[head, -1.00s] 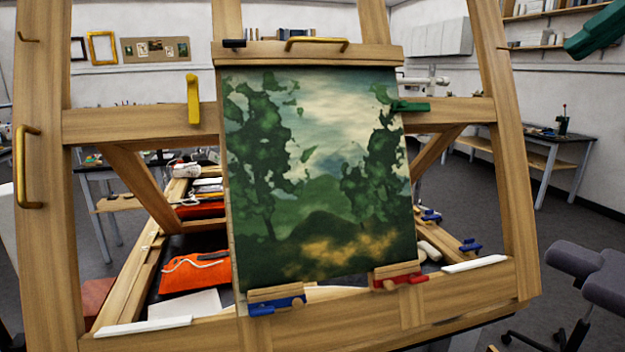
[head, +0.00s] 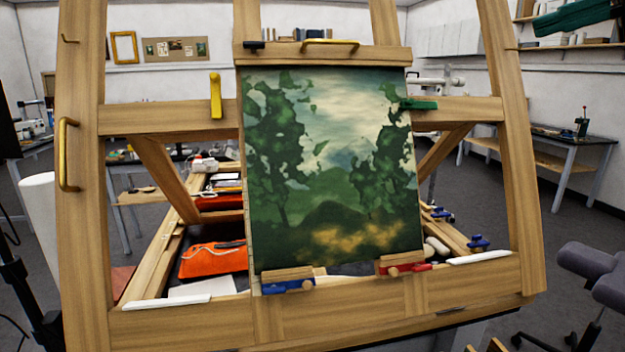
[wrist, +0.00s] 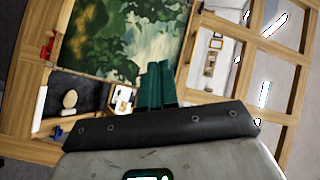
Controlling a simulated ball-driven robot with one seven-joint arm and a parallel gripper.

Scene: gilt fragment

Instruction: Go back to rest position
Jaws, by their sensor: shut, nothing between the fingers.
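My gripper (wrist: 157,85) shows in the wrist view as two dark green fingers side by side, shut with nothing between them. A green part of my arm, its exact piece unclear, reaches in at the top right corner of the head view. The fingers point toward the easel but I cannot tell how far off they are. The painting (head: 330,170), a green landscape with trees, is held on the wooden easel (head: 170,120). It also shows tilted in the wrist view (wrist: 115,40).
A yellow clip (head: 216,95) and a green clip (head: 418,104) sit on the crossbar. Blue (head: 289,286) and red (head: 405,269) clamps are at the painting's lower edge. An orange cloth (head: 212,261) lies behind the easel. A grey chair (head: 595,275) stands right; open floor lies beside it.

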